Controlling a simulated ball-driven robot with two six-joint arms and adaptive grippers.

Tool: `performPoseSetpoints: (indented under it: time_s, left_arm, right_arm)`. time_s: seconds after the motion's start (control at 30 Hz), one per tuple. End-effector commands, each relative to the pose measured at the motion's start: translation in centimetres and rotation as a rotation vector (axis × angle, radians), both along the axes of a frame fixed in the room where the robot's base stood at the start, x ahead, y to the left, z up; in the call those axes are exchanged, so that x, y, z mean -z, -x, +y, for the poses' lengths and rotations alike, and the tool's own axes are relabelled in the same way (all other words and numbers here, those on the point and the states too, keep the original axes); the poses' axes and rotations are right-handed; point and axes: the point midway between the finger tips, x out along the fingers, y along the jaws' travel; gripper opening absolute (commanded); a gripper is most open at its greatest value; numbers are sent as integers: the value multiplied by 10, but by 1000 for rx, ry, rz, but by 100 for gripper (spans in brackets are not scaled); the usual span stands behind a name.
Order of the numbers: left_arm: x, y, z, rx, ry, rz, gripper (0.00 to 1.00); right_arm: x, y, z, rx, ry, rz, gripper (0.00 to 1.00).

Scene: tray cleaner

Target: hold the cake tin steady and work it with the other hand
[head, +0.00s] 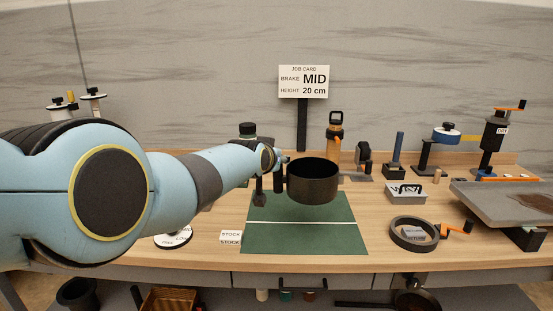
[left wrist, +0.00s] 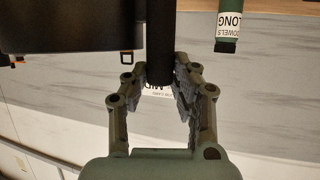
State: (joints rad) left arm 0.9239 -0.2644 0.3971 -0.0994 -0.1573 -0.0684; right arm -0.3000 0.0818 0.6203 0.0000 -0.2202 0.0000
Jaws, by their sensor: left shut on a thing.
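The cake tin (head: 313,186) is a dark, round, open-topped vessel, upright over the green mat (head: 300,236). I cannot tell whether it touches the mat. Its dark side also shows at the upper left of the left wrist view (left wrist: 70,28). My left gripper (head: 268,184) is at the tin's left side in the head view. In the left wrist view its fingers (left wrist: 160,82) are shut on a dark round bar (left wrist: 159,40) close beside the tin. Where the bar joins the tin is not visible. My right gripper is not in view.
A job card (head: 304,82) reads brake MID, height 20 cm. A dark ring (head: 396,239) with an orange crank lies right of the mat, and a grey tray (head: 490,201) stands far right. Stock labels (head: 231,238) lie to the left. The mat's front is clear.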

Motion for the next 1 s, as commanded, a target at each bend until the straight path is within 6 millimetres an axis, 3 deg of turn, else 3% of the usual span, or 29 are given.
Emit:
performPoseSetpoints:
  time_s: [1.0]
  left_arm:
    - [68,0,0,-1,2,-1,0]
  right_arm:
    - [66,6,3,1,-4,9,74]
